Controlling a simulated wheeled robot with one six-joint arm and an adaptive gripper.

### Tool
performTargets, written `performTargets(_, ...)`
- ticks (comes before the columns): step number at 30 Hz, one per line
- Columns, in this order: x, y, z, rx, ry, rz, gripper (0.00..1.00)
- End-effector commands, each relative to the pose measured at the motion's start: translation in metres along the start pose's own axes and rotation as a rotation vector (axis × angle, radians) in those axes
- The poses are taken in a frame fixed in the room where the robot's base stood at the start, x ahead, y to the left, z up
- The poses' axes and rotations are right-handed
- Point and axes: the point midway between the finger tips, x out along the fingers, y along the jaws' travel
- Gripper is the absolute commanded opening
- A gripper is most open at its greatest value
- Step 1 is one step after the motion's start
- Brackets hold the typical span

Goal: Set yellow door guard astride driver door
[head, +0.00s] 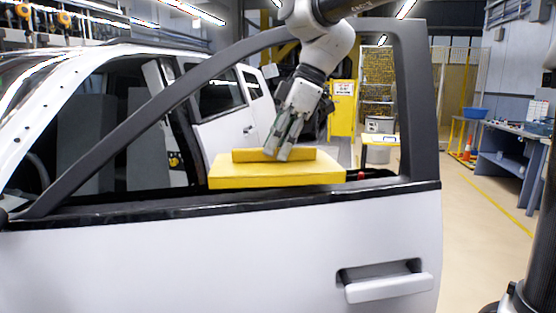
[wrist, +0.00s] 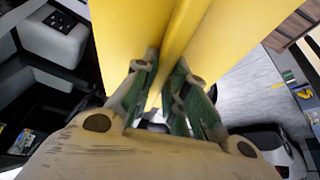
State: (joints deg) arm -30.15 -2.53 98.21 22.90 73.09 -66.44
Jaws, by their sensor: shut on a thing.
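The yellow door guard (head: 276,176) is a wide block with a narrower raised ridge on top. It sits at the window sill of the white driver door (head: 230,260), inside the open window frame. Its lower edge looks level with the sill's black trim; I cannot tell whether it rests on it. My gripper (head: 278,153) comes down from above and is shut on the guard's ridge. In the wrist view the fingers (wrist: 165,95) pinch the yellow guard (wrist: 130,40) on both sides of the ridge. The guard's underside is hidden.
The dark window frame (head: 411,100) surrounds my arm, with its rear post to the right and a slanted front post to the left. The white car body (head: 40,85) is behind at left.

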Motion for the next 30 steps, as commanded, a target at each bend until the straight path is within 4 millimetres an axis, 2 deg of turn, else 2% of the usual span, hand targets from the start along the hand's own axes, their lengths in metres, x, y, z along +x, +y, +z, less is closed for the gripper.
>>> performTargets(7,0.029,-0.001,0.013,0.001,-0.002,-0.003,0.0)
performTargets(29,0.04,-0.001,0.018,0.0,-0.001,-0.001,0.0)
performTargets(30,0.04,-0.001,0.018,0.0,-0.001,-0.002,0.21)
